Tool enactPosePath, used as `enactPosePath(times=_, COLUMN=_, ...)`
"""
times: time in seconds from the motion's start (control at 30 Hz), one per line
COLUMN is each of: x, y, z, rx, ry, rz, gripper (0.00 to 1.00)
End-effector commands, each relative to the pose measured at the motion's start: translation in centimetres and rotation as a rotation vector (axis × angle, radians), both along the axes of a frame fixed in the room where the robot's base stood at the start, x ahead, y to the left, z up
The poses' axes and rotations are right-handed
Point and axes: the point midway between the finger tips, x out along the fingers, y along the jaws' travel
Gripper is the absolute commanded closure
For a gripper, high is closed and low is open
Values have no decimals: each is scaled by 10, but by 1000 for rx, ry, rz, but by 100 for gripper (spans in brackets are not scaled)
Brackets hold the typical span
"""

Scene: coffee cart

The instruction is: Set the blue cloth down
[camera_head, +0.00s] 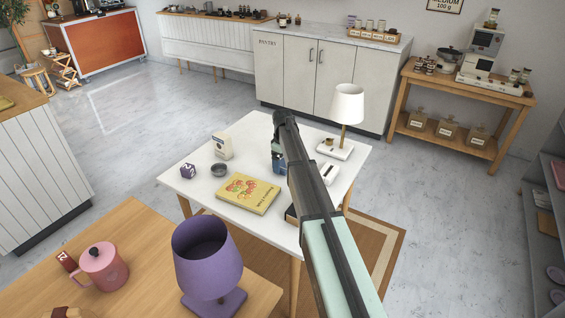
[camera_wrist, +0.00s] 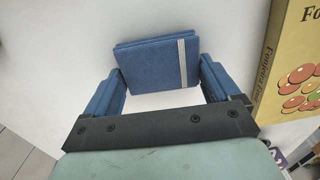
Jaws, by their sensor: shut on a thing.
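The blue cloth (camera_wrist: 152,66) is a folded blue block with a pale stripe near its right side. In the wrist view it sits between the two blue fingers of my gripper (camera_wrist: 157,78), which is shut on it. Below it is the white tabletop (camera_wrist: 60,45); I cannot tell whether the cloth touches it. In the head view my gripper (camera_head: 278,158) is over the middle of the white table (camera_head: 245,134), pointing down. My arm hides part of that area, and the cloth is hard to make out there.
A yellow book (camera_head: 248,194), a grey bowl (camera_head: 219,170), a purple cube (camera_head: 188,171) and a white carton (camera_head: 222,146) stand left of my gripper. A white lamp (camera_head: 347,105) and a small white object (camera_head: 328,172) are to the right. The table's left back part is clear.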

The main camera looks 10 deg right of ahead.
Motion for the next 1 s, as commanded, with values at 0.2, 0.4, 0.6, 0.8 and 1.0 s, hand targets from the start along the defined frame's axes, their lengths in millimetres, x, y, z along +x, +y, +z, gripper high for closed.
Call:
enactPosePath(times=0.2, x=0, y=0, z=0, rx=-1, ry=-1, rz=0, gripper=40)
enactPosePath(times=0.4, x=0, y=0, z=-3, rx=-1, ry=-1, rz=0, gripper=10)
enactPosePath(times=0.6, x=0, y=0, z=-3, rx=-1, ry=-1, rz=0, gripper=0)
enactPosePath(times=0.8, x=0, y=0, z=-1, rx=0, ry=-1, rz=0, gripper=0)
enactPosePath(times=1.0, x=1, y=0, z=22, rx=0, ry=-3, rz=0, gripper=0)
